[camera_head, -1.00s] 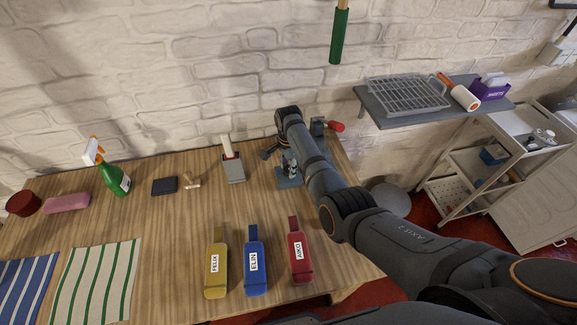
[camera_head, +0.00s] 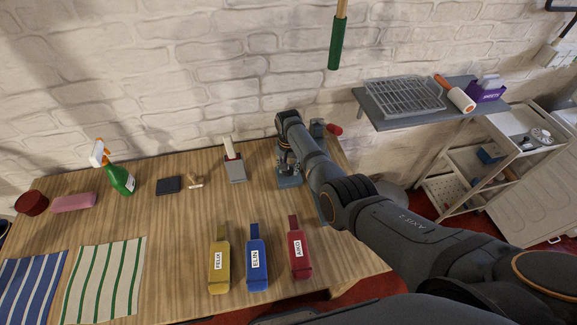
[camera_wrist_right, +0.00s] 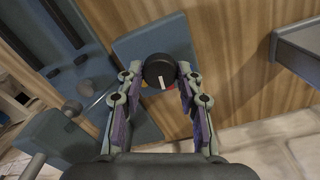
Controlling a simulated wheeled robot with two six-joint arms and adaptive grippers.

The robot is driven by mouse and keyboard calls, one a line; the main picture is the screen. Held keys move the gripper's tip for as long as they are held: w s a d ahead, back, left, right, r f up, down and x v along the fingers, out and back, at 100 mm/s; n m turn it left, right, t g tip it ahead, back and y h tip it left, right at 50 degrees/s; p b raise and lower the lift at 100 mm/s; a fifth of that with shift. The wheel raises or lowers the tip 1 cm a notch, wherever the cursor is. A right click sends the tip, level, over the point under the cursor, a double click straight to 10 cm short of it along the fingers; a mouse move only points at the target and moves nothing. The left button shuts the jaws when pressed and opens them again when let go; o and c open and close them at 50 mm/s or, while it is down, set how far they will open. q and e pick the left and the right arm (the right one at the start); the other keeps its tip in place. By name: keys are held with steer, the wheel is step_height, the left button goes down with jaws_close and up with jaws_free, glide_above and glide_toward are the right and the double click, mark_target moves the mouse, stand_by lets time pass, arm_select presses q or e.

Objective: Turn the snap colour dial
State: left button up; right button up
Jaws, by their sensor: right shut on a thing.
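The dial (camera_wrist_right: 158,72) is a round black knob with a white pointer line, in the right wrist view, on a blue-grey plate (camera_wrist_right: 172,42). A sliver of red shows beside the pointer. My right gripper (camera_wrist_right: 160,68) has one finger on each side of the knob and is shut on it. In the head view, my right gripper (camera_head: 287,160) is over the blue-grey snap press (camera_head: 290,182) at the back right of the table, and my arm hides much of it. The dial cannot be made out there. My left gripper is out of view.
Yellow (camera_head: 219,262), blue (camera_head: 257,262) and red (camera_head: 299,262) name-tagged straps lie in front. A grey block holder (camera_head: 236,172) stands left of the press. A red-ended handle (camera_head: 334,129) is behind my arm. A wall shelf (camera_head: 400,115) is at right.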

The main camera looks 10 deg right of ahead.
steer(key=shift+s+n, duration=0.1)
steer(key=shift+n, duration=0.5)
steer(key=shift+f, duration=0.1)
steer(key=o, duration=1.2)
steer(key=shift+r, duration=0.25)
step_height(320, 180, up, 12)
steer(key=shift+f, duration=0.2)
